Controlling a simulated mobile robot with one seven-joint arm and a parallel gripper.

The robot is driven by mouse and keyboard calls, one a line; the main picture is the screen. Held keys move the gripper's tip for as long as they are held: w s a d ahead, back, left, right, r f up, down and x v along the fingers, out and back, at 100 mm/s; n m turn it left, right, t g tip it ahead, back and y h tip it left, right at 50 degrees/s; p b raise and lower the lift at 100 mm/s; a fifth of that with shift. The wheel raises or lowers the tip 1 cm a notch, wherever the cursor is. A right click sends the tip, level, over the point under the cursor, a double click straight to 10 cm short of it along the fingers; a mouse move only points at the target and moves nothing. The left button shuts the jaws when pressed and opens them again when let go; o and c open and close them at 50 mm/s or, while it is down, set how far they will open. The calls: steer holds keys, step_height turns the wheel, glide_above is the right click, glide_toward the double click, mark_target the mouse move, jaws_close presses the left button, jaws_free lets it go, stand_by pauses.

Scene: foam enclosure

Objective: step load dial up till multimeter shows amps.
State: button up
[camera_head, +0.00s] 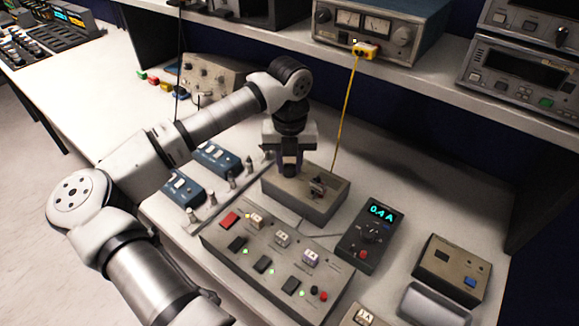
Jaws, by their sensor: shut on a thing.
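The multimeter (369,236) is a dark handheld unit at right of centre. Its lit cyan display reads what looks like 0.4 A. A grey-brown box (312,206), apparently the load box, stands to its left, with a small dark fitting (317,187) on its top. My gripper (290,170) points down over the back left part of this box. It is shut on what appears to be the load dial, which the fingers hide. The dial's setting cannot be read.
A wide control panel (235,256) with switches and a red button lies in front. Blue switch boxes (215,158) stand at left. A yellow lead (347,112) hangs from the shelf instrument (375,28) behind the box. A smaller box (452,268) stands at right.

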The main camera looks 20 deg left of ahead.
mark_target(290, 167)
steer(key=m+b, duration=0.1)
steer(key=b, duration=0.1)
steer(key=m+b, duration=0.2)
steer(key=shift+f, duration=0.25)
steer(key=shift+r+m+b, duration=0.15)
steer(key=shift+m+b, duration=0.55)
steer(key=shift+m, duration=0.35)
steer(key=shift+r+m+b, duration=0.1)
steer(key=shift+m+b, duration=0.55)
steer(key=shift+m, duration=0.4)
steer(key=o, duration=1)
step_height(290, 167, up, 14)
steer(key=b, duration=0.1)
steer(key=shift+b, duration=0.3)
steer(key=shift+f, duration=0.1)
